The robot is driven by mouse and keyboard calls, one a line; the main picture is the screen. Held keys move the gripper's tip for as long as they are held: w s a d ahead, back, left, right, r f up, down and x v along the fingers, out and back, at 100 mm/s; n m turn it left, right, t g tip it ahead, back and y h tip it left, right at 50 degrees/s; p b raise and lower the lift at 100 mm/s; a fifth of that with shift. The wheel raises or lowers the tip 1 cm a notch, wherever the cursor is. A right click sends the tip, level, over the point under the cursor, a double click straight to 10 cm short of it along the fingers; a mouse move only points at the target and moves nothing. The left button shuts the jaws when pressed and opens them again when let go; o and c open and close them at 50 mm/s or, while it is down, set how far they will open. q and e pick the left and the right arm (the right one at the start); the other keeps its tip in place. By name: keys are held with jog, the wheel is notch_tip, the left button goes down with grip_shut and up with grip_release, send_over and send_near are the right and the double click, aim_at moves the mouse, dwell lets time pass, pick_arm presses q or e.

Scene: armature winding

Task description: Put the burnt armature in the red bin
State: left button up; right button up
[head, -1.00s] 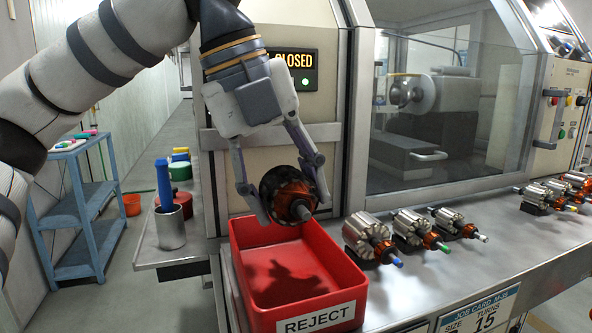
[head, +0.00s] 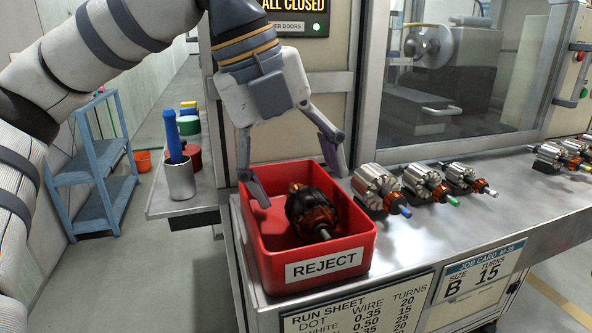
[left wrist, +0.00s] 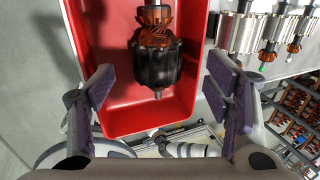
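The burnt armature (head: 309,212), blackened with dull copper windings, lies inside the red bin (head: 325,268) marked REJECT. In the left wrist view the armature (left wrist: 156,62) lies within the red walls of the bin (left wrist: 98,60). My left gripper (head: 304,188) is open above the bin, its fingers spread wide to either side of the armature and apart from it. In the left wrist view the open fingers (left wrist: 162,100) show with nothing between their pads. My right gripper is in neither view.
Several clean armatures (head: 375,189) with coloured shaft tips lie on the metal bench right of the bin. A metal cup (head: 180,180) with a blue-handled tool stands on the left ledge. The machine's closed glass door (head: 455,75) rises behind.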

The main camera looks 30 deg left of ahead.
pick_arm(q)
jog(key=v, duration=1.2)
dwell(0.4)
